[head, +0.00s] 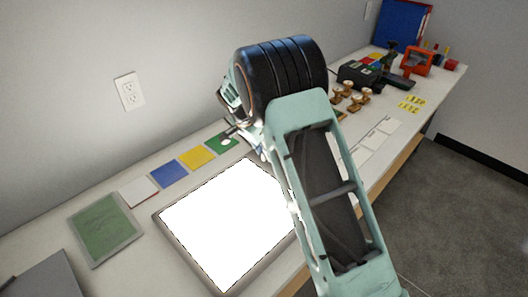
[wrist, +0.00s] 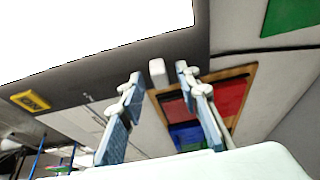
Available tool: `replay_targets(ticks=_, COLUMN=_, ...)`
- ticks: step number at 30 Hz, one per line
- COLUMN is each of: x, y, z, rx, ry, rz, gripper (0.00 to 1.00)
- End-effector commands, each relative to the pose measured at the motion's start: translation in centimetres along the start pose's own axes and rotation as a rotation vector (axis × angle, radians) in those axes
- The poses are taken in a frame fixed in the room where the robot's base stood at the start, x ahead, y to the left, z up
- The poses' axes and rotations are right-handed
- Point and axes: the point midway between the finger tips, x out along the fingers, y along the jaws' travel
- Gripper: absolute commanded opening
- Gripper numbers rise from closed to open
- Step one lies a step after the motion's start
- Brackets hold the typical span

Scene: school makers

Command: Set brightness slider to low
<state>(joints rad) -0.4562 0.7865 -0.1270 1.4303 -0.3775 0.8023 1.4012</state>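The light box glows bright white in the head view, inside a grey frame (head: 190,258) on the bench. Its frame (wrist: 110,72) also crosses the wrist view. A small white block, seemingly the brightness slider knob (wrist: 157,72), sits at the frame's edge. My gripper (wrist: 159,76) is open, with one finger on each side of the knob in the picture. I cannot tell whether either finger touches it. In the head view my arm hides the knob and most of the gripper. No low or high marking is readable.
A wooden tray (wrist: 247,72) with red and blue sheets lies beyond the fingers. A yellow piece (wrist: 31,101) is on the frame at left. Coloured cards, including a blue one (head: 169,173), line the wall side. A green board (head: 104,228) lies left of the light box.

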Motion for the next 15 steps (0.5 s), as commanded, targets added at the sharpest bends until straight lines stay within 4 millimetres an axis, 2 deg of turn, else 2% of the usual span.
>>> replay_targets(ticks=10, x=0.41, y=-0.02, z=-0.02, rx=0.001, ry=0.0, rz=-0.001, gripper=0.3)
replay_targets(ticks=15, x=0.4, y=-0.01, z=-0.02, rx=0.001, ry=0.0, rz=-0.001, gripper=0.12)
